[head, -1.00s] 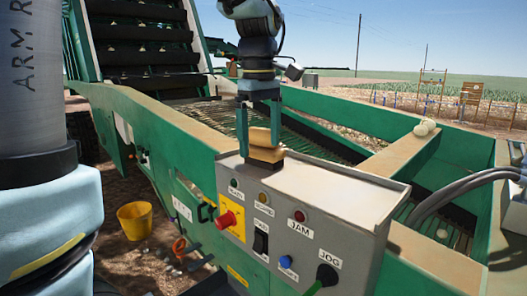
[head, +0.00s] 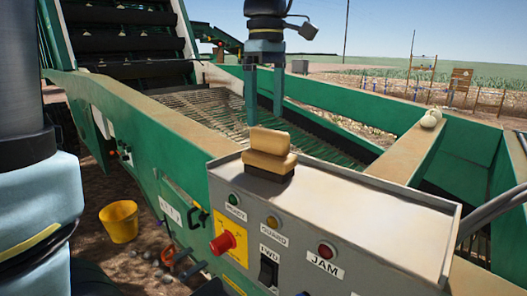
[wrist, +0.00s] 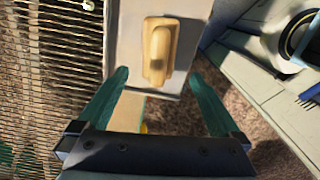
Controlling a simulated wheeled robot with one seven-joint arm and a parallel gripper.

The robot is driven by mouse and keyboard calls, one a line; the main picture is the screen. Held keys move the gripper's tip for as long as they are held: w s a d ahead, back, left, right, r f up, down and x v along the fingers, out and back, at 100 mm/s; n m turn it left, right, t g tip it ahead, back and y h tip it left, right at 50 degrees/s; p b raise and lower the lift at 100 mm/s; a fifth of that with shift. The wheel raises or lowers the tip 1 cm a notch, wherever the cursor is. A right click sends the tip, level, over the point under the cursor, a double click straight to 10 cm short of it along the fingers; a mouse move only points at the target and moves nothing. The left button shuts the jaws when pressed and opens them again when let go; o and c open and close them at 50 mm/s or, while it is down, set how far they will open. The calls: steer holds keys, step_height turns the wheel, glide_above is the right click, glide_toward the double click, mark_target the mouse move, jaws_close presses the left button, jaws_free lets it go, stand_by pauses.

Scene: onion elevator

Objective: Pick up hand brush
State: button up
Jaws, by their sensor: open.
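The hand brush (head: 269,153) has a tan wooden handle and block over a dark underside. It rests on the flat top of the grey control box, near its left end. In the wrist view the brush (wrist: 159,50) lies lengthwise, beyond the fingertips and roughly between their lines. My gripper (head: 264,112) has green fingers pointing down, spread apart and empty. In the head view it appears above and behind the brush, with a gap between them. The open fingers also show in the wrist view (wrist: 160,78).
The control box (head: 370,205) carries buttons, a red stop knob (head: 224,242) and a JAM lamp. Green machine walls and a rod conveyor (head: 200,108) lie behind it. A yellow bucket (head: 119,221) stands on the ground.

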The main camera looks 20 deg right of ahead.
mark_target(266, 130)
step_height(266, 130, down, 5)
steer(key=shift+f, duration=0.1)
steer(key=shift+s+d+f+p, duration=0.15)
steer(key=shift+f+p, duration=0.3)
steer(key=shift+f, duration=0.85)
steer(key=shift+s+d+f+p, duration=0.15)
steer(key=shift+f+p, duration=0.25)
steer(key=shift+f, duration=0.9)
steer(key=shift+w, duration=0.1)
steer(key=c, duration=1.5)
step_height(266, 130, up, 10)
steer(key=shift+r+b, duration=0.1)
steer(key=shift+b, duration=0.5)
